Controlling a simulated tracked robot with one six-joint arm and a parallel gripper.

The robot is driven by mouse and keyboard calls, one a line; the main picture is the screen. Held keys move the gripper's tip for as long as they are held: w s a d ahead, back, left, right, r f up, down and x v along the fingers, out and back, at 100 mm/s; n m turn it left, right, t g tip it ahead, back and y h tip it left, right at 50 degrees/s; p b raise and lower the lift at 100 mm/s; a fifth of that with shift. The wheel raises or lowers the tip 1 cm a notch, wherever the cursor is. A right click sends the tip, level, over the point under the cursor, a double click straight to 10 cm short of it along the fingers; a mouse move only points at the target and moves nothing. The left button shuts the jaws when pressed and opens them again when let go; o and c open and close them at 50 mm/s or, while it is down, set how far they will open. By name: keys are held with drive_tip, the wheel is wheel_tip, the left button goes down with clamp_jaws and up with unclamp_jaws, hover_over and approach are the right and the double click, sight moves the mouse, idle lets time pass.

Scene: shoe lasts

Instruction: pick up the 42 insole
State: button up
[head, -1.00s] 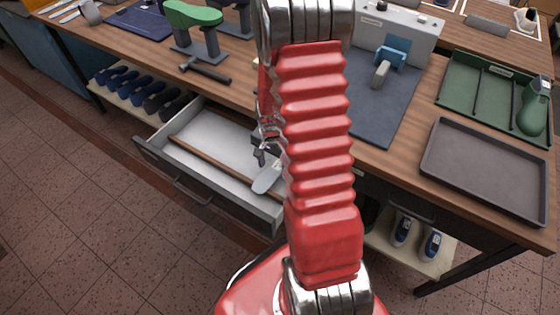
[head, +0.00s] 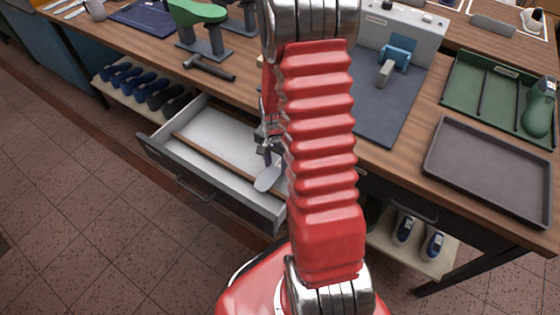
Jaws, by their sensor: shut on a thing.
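A pale grey insole (head: 268,178) shows at the right part of the open drawer (head: 222,136), partly hidden behind my red arm. My gripper (head: 266,153) is at the upper end of the insole and shut on it. The insole is tilted, with its rounded end pointing down and left. I cannot read a size on it, and I cannot tell whether it touches the drawer floor. Much of my gripper is hidden by the arm.
A brown divider (head: 213,160) runs along the drawer. The workbench holds a hammer (head: 208,68), a green last on a stand (head: 198,14), a dark tray (head: 490,168) and a green tray (head: 500,95). Shoes stand on the shelves below. The floor in front is clear.

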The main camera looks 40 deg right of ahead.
sight(275, 168)
drive_tip(key=shift+r, duration=0.1)
drive_tip(key=shift+r, duration=1.75)
drive_tip(key=shift+w+r, duration=0.15)
drive_tip(key=shift+r, duration=0.1)
drive_tip(key=w+a, duration=0.1)
drive_tip(key=w, duration=0.4)
drive_tip(key=w+a, duration=0.2)
drive_tip(key=w, duration=0.4)
drive_tip(key=w+a, duration=0.1)
drive_tip(key=w, duration=0.5)
drive_tip(key=shift+a+f, duration=0.1)
drive_tip(key=shift+a, duration=0.25)
